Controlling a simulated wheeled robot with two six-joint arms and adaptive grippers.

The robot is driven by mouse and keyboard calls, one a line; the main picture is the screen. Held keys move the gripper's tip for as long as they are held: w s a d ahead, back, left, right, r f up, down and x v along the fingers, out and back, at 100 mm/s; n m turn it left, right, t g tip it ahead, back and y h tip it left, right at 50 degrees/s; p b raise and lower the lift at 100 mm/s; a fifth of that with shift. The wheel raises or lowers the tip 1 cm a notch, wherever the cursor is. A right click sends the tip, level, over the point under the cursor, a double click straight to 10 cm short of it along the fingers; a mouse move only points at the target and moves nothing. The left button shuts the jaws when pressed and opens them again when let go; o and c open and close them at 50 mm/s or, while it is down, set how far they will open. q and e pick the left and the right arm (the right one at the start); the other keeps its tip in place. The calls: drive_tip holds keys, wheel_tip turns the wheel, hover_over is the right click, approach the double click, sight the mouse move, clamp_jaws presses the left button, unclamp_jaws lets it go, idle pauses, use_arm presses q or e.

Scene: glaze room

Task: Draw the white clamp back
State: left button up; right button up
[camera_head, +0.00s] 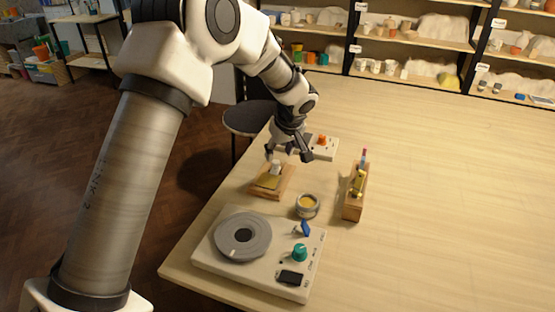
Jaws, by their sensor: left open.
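The small white clamp (275,168) stands on a wooden board (284,188) with a yellowish plate, near the left edge of the table. My left gripper (289,156) hangs just above and slightly right of the clamp, at the board's far end. Its fingers are spread and nothing shows between them. From this angle I cannot tell whether a finger touches the clamp. My right gripper is not in view.
A white turntable unit (215,262) with a teal knob (299,252) stands at the near edge. A small tin (307,206) and a wooden holder (352,207) stand right of the board. A white box with an orange knob (322,140) is behind. The table's right side is clear.

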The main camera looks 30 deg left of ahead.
sight(277, 161)
use_arm(q)
drive_tip(key=x, duration=0.4)
drive_tip(key=shift+w+f, duration=0.15)
drive_tip(key=shift+f, duration=0.05)
drive_tip(key=shift+r, duration=0.1)
drive_tip(key=shift+c, duration=0.3)
clamp_jaws()
drive_tip(key=shift+w, duration=0.1)
drive_tip(key=shift+w+a, duration=0.25)
drive_tip(key=shift+w, duration=0.75)
drive_tip(key=shift+r, duration=0.2)
drive_tip(key=shift+c, duration=1.1)
unclamp_jaws()
drive_tip(key=shift+o, duration=1.4)
drive_tip(key=shift+f, duration=0.1)
drive_tip(key=shift+w+f, duration=0.15)
drive_tip(key=v, duration=1.2)
drive_tip(key=shift+a, duration=0.15)
